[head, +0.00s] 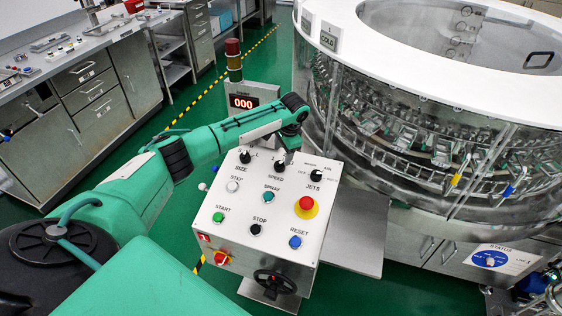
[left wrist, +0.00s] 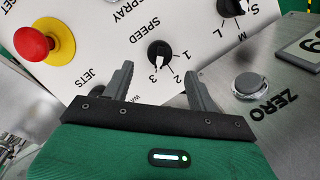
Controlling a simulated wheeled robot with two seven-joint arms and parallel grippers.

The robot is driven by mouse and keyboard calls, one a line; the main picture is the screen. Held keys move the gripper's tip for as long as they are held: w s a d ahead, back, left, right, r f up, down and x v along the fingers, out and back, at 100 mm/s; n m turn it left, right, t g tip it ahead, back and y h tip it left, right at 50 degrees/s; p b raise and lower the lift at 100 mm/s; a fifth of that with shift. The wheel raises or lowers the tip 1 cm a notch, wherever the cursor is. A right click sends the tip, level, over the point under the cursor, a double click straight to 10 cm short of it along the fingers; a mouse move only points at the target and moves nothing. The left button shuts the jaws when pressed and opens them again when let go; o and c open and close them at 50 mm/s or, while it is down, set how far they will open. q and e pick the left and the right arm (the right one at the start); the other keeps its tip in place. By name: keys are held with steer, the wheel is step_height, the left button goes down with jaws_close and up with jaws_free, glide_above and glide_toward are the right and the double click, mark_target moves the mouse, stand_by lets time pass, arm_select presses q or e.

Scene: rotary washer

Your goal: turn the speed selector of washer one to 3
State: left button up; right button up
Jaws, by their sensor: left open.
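The speed selector, a round black knob (head: 279,165), is on the white sloped control panel (head: 237,245), between the SIZE and JETS knobs. In the left wrist view the speed selector (left wrist: 160,52) has the numbers 1, 2 and 3 around one side; I cannot tell clearly which number it points to. My left gripper (head: 287,154) is over the top edge of the panel, close to the knob. In the left wrist view its two grey fingers (left wrist: 160,70) are spread apart, with the knob beyond the gap between their tips. Nothing is between the fingers. My right gripper is not in view.
The SIZE knob (head: 244,156) and JETS knob (head: 316,175) flank the selector. A red emergency button (head: 306,203) and several push buttons are lower on the panel. A display (head: 243,102) reading 000 stands behind it. The rotary washer (head: 420,85) fills the right; a bench (head: 85,80) stands left.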

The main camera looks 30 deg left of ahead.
arm_select(q)
steer(key=v, duration=0.7)
steer(key=shift+r+b, duration=0.35)
steer(key=shift+b, duration=0.1)
steer(key=shift+f, duration=0.1)
